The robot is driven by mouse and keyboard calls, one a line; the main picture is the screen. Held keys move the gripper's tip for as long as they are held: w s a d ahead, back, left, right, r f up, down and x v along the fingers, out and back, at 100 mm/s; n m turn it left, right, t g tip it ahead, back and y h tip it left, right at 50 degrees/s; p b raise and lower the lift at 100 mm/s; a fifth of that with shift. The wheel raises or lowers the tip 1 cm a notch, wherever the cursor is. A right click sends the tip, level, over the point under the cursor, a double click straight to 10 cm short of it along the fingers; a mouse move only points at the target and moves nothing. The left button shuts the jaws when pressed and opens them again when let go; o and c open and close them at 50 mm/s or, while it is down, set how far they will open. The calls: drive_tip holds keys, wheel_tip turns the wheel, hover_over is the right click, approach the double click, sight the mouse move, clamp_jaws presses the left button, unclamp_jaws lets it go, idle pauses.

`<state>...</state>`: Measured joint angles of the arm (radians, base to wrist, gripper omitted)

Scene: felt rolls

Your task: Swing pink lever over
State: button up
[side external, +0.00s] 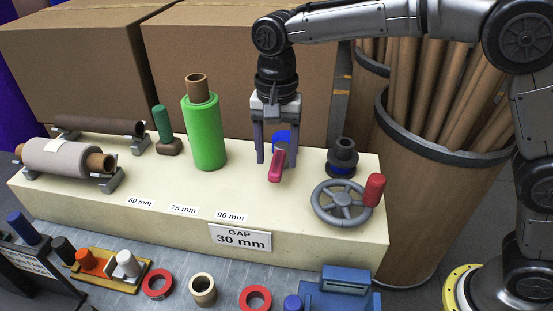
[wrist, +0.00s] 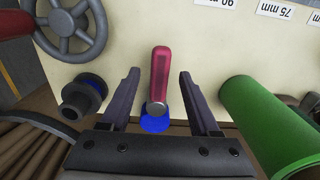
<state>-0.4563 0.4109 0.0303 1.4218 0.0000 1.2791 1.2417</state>
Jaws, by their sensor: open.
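The pink lever (side external: 277,166) sits on the cream bench block, with a blue round base (side external: 291,138) at its back. In the side view its handle points toward the front of the block. In the wrist view the pink lever (wrist: 159,75) lies between my two fingers, with a grey pivot end over the blue base (wrist: 156,123). My gripper (side external: 268,157) is open, its fingers pointing down on either side of the lever. In the wrist view my gripper (wrist: 160,75) shows a gap on both sides of the lever. I cannot tell the exact finger height.
A green roll (side external: 204,132) stands left of my gripper. A dark spool (side external: 342,158) and a grey handwheel (side external: 341,203) with a red knob (side external: 374,190) are to the right. Cardboard boxes (side external: 170,70) stand behind. The block's top is clear in front of the lever, near the labels.

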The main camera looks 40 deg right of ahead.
drive_tip(key=shift+f, duration=1.05)
clamp_jaws()
drive_tip(key=shift+r, duration=0.1)
idle(0.6)
